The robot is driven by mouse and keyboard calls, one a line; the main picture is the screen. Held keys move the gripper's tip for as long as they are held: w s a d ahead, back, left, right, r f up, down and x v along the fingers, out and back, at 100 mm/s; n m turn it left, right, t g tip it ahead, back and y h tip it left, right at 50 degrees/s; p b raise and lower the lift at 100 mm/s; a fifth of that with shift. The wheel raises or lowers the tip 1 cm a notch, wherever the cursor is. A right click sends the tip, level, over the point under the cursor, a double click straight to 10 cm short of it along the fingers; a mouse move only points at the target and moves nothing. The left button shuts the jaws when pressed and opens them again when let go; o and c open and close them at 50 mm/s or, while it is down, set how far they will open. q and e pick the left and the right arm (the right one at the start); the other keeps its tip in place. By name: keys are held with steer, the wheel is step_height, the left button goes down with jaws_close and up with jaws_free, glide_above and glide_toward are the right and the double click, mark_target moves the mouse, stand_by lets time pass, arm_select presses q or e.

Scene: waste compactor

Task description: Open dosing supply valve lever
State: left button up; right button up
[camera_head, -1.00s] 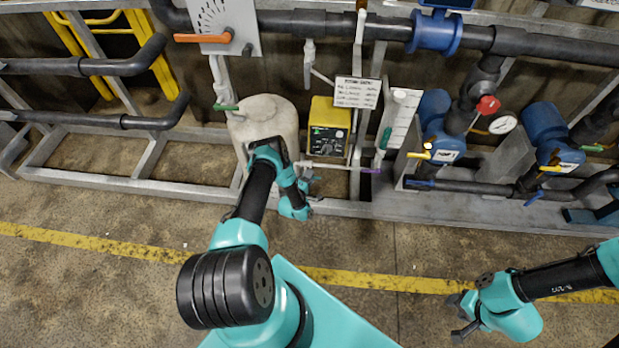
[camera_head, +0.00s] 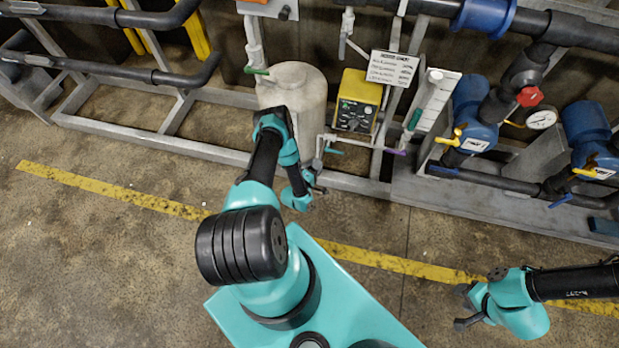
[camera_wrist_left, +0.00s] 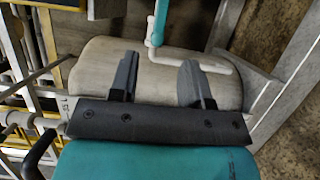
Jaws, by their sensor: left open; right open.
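A small teal lever (camera_head: 333,150) sits on the white pipe below the yellow dosing pump (camera_head: 357,103). A teal handle (camera_wrist_left: 158,22) on white pipe shows in the left wrist view, beyond the fingers, beside the pale tank. I cannot tell for sure that it is the same lever. My left gripper (camera_head: 317,184) is near the tank's foot, below the teal lever and apart from it. In the left wrist view my left gripper (camera_wrist_left: 160,78) is open and empty, with the tank behind its fingers. My right gripper (camera_head: 464,307) is open and empty above the floor.
The pale tank (camera_head: 298,86) stands left of the pump. Blue pumps (camera_head: 475,110) and a grey frame (camera_head: 215,155) line the wall. The front floor is clear.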

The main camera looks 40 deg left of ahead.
arm_select(q)
steer(key=s+d, duration=0.1)
steer(key=s, duration=0.5)
stand_by(0.3)
steer(key=w+d+r+m+g+h, duration=0.5)
steer(key=w+d+r+m+g, duration=0.2)
steer(key=d+r+m, duration=0.25)
steer(key=s+d+r+m+g, duration=0.4)
steer(key=s+d+r+g, duration=0.1)
steer(key=r, duration=0.3)
steer(key=s+d+r+m+g+h, duration=0.1)
steer(key=s+d+r+m+g, duration=0.3)
steer(key=s+d+r, duration=0.3)
steer(key=shift+s+r+g+h, duration=0.25)
steer(key=shift+r+g+h, duration=0.05)
steer(key=shift+r+g, duration=0.2)
steer(key=shift+m, duration=0.25)
